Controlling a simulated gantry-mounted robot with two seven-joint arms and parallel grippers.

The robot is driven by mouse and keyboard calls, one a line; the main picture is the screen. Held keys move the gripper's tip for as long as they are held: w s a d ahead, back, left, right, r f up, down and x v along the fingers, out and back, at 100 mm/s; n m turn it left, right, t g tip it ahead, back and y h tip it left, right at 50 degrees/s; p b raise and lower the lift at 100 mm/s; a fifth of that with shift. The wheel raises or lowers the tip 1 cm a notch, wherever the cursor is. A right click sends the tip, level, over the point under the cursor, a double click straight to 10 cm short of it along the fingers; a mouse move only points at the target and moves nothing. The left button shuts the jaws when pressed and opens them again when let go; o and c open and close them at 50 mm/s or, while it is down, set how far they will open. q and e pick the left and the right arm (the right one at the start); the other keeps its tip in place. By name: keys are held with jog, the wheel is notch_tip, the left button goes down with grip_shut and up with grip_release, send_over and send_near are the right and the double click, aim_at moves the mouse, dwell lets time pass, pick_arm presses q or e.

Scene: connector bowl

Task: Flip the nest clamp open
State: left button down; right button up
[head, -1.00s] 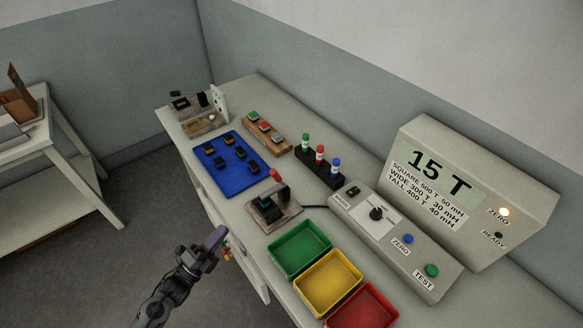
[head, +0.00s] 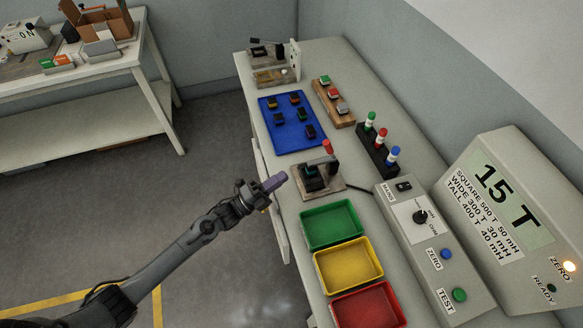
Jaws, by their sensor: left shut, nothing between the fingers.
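The nest (head: 316,190) is a small fixture on a pale base plate near the bench's front edge, with a dark block in it. Its clamp has a red-tipped lever (head: 327,147) that stands up at the back of the fixture. My left gripper (head: 281,179) is shut and empty. Its purple-grey fingertips appear just left of the nest in the head view, apart from the lever. Whether the clamp presses on the block is too small to tell. My right gripper is not in view.
Green (head: 331,224), yellow (head: 348,263) and red (head: 367,307) trays stand in front of the nest. A blue mat (head: 292,122) with several dark parts lies behind it. A rack of coloured posts (head: 378,150) and a control box (head: 430,226) stand to the right.

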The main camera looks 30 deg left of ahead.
pick_arm(q)
notch_tip(320, 180, up, 5)
send_over(314, 164)
jog(key=shift+f+p, duration=0.15)
jog(key=shift+p, duration=0.15)
dwell(0.3)
